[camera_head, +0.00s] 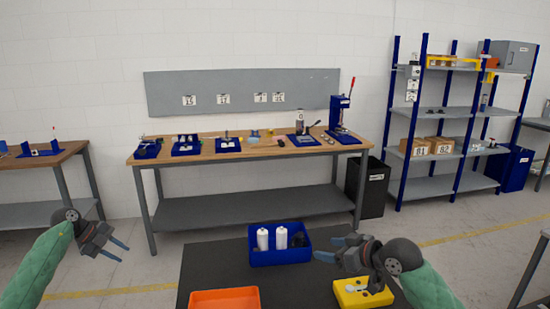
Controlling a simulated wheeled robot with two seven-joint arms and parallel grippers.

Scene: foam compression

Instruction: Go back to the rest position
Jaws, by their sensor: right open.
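My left gripper (115,250) is at the left, over the floor and clear of the tables. Its two blue fingers are spread and nothing is between them. My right gripper (345,270) is over the right side of the dark front table (215,265), close to a yellow container (350,299). It is open. Its wrist hides part of its fingers, and I see nothing held in it.
On the dark table are a blue bin (265,256) with white bottles and an orange tray (225,300). Behind stands a wooden-topped workbench (270,151) with blue trays and a red-handled press (342,115). A shelf rack (450,153) stands at the right. Floor shows between the tables.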

